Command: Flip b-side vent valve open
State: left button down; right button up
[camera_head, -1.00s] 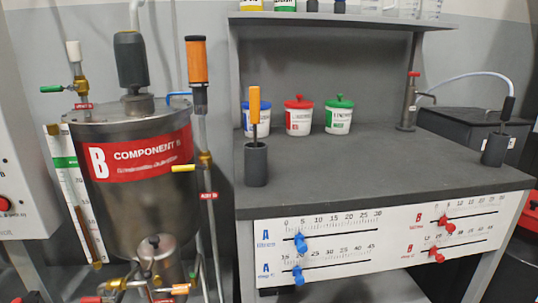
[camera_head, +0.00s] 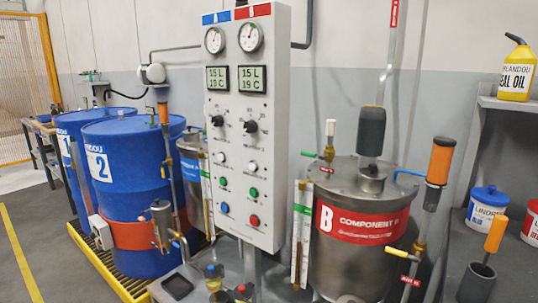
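The B-side tank (camera_head: 338,258) is a grey metal vessel with a red "B COMPONENT" label, standing right of centre. On the left of its lid stands a small brass valve (camera_head: 329,152) with a white cap on top. A green lever handle (camera_head: 311,154) sticks out from it to the left, roughly level. A small red tag (camera_head: 327,169) sits at its foot; its lettering is too small to read. Neither of my grippers is in view.
A white control panel (camera_head: 243,130) stands close left of the tank. A dark cylinder (camera_head: 371,130) rises from the lid, and an orange-topped pipe (camera_head: 439,160) stands on the right. Blue drums (camera_head: 135,180) are at left; a grey workbench (camera_head: 516,265) is at right.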

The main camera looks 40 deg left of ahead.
aim_at(307, 154)
jog(key=i+l+u, duration=0.1)
jog(key=u, duration=0.85)
